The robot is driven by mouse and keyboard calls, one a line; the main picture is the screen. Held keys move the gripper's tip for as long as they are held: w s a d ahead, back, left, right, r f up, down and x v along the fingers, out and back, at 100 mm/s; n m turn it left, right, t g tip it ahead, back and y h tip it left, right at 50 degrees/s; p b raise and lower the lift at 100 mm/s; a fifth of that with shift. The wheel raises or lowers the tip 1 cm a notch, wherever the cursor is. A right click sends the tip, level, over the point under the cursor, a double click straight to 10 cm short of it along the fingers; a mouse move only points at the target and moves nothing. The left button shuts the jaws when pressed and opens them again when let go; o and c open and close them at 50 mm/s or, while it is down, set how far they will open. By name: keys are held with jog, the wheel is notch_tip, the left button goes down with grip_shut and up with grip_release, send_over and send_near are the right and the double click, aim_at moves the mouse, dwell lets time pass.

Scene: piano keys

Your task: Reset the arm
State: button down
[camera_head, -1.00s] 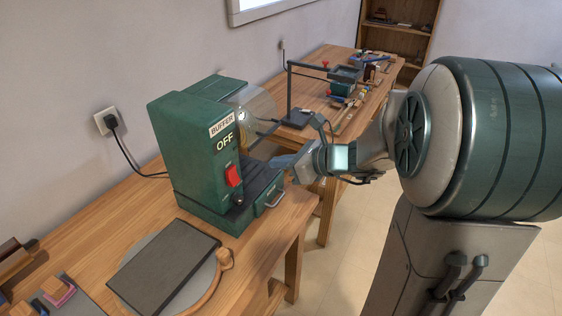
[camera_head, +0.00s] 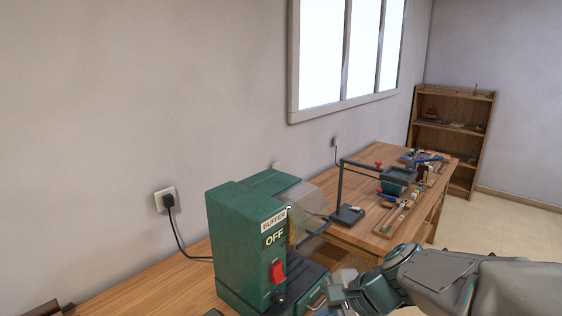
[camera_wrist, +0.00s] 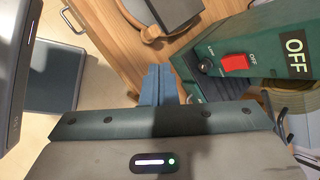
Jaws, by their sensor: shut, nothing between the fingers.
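My gripper (camera_wrist: 158,84) shows in the wrist view with its two blue-grey fingers together and nothing between them. It points toward the wooden bench edge, beside the green buffer (camera_wrist: 235,50) with its red switch and OFF label. In the head view my arm enters from the lower right, and the hand is low in the picture, just right of the buffer (camera_head: 240,240). The fingertips are hard to make out there. I cannot tell whether the hand touches the buffer.
The buffer stands on a wooden bench (camera_head: 150,285) against the wall. A second bench (camera_head: 345,235) behind carries a black stand (camera_head: 347,214) and several small tools. A shelf (camera_head: 455,130) stands in the far corner. Open floor (camera_head: 505,215) lies to the right.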

jog(key=s+d+n+h, duration=0.7)
jog(key=s+n, duration=0.1)
jog(key=n, duration=0.5)
jog(key=shift+s+d+r, duration=0.15)
jog(key=shift+r, duration=0.05)
